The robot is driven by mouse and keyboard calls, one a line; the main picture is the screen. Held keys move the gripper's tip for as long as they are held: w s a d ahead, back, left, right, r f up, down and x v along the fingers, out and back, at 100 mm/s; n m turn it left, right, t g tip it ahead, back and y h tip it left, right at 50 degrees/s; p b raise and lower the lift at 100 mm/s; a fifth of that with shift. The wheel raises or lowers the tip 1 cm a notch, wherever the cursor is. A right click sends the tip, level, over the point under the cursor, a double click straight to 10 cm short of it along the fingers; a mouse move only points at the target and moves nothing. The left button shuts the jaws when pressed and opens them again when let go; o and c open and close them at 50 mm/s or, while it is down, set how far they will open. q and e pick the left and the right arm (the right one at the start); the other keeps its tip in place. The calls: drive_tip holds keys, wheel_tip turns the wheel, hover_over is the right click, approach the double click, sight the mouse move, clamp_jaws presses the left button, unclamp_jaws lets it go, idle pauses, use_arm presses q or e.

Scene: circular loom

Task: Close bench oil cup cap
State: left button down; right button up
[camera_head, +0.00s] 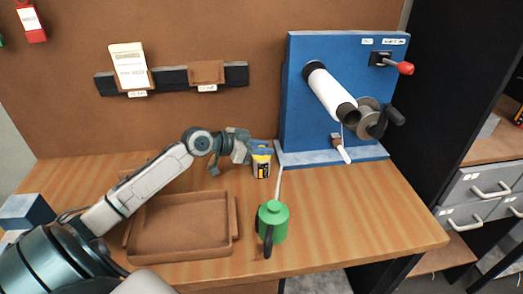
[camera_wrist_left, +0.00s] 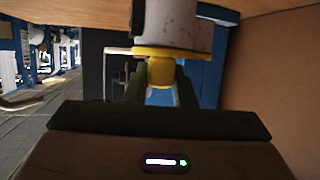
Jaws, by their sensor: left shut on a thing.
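The oil cup (camera_head: 262,168) stands upright on the bench, left of the blue loom panel. Its side carries a yellow and dark label. My left gripper (camera_head: 252,148) reaches it from the left, at the height of its top. In the left wrist view, which is upside down, the cup's pale body (camera_wrist_left: 182,22) shows with the yellow cap (camera_wrist_left: 160,72) against its mouth end. The two fingers of my left gripper (camera_wrist_left: 161,88) are shut on the cap's narrow knob. I cannot tell whether the cap is fully seated. My right gripper is not in view.
A green oil can (camera_head: 273,222) with a thin spout stands in front of the cup. A brown tray (camera_head: 232,225) lies below my left arm. The blue loom panel (camera_head: 300,110) with its roller and cranks stands behind right. The bench's right front is clear.

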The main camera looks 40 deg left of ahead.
use_arm(q)
drive_tip(key=c, duration=1.2)
unclamp_jaws()
drive_tip(key=shift+c, duration=0.2)
drive_tip(key=shift+o, duration=0.2)
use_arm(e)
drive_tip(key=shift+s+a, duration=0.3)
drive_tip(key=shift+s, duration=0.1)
use_arm(q)
drive_tip(key=shift+s+a+r, duration=0.2)
drive_tip(key=shift+s+a, duration=0.15)
drive_tip(key=shift+s, duration=0.05)
drive_tip(key=p+v, duration=0.9)
drive_tip(key=p, duration=0.3)
drive_tip(key=shift+s+r, duration=0.15)
drive_tip(key=shift+s, duration=0.15)
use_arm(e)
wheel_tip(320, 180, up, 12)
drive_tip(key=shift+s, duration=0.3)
use_arm(q)
drive_tip(key=shift+a, duration=0.1)
